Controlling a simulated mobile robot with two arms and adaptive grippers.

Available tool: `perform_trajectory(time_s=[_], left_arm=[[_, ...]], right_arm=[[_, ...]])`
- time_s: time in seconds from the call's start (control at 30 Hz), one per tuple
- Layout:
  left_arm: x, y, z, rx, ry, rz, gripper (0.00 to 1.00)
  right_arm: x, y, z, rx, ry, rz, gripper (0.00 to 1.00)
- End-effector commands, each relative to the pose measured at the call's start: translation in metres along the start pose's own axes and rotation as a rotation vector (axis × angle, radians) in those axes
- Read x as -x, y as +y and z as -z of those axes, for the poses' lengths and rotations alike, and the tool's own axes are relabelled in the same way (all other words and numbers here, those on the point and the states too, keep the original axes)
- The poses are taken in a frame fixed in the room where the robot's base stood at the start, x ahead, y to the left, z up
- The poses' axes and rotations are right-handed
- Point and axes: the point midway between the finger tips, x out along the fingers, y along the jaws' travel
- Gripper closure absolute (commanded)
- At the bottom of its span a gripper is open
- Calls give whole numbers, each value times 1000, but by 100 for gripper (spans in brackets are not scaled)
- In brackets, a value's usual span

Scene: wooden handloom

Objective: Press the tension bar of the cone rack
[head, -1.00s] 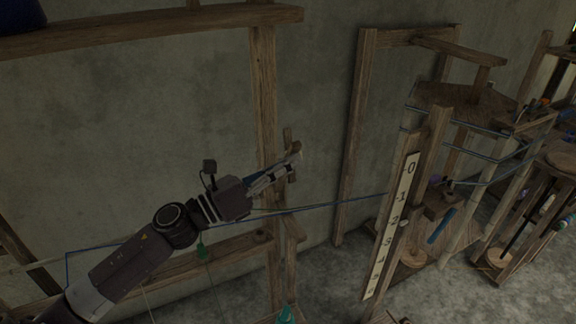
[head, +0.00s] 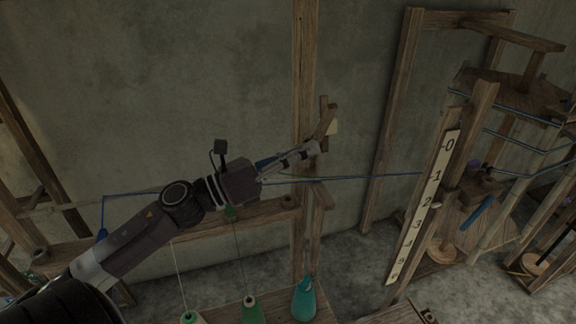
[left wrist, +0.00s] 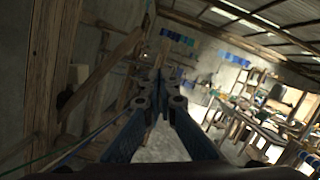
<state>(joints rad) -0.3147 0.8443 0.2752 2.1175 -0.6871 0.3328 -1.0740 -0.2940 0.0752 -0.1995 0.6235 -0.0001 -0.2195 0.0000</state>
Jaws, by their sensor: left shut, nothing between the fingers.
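The cone rack (head: 305,60) is a wooden frame with a tall post against the wall. A short wooden piece that looks like the tension bar (head: 327,120) sits on the post's right side, tilted, with a pale block beside it. My left gripper (head: 316,148) is shut and empty, its fingertips at the lower end of this bar. I cannot tell whether they touch it. In the left wrist view the fingers (left wrist: 158,88) converge, with a slanted wooden piece (left wrist: 100,75) to their left. My right gripper is not in view.
Blue yarn (head: 370,176) runs from the rack past my gripper to a post with a number scale (head: 425,205). Green and teal cones (head: 303,300) stand on the rack's low board. A wooden frame (head: 392,120) and a warping reel (head: 505,97) stand to the right.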

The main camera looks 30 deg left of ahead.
Motion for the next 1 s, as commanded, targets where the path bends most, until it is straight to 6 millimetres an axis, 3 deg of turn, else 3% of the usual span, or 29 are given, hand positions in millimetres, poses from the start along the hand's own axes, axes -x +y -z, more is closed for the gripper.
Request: perform_trajectory(time_s=[0.1, 0.33, 1.0], left_arm=[[18, -1, 3, 3, 2, -2, 100], [38, -6, 0, 3, 0, -1, 100], [42, -7, -1, 3, 0, -1, 100]], right_arm=[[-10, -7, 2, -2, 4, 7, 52], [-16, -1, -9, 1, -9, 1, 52], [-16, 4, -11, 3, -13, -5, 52]])
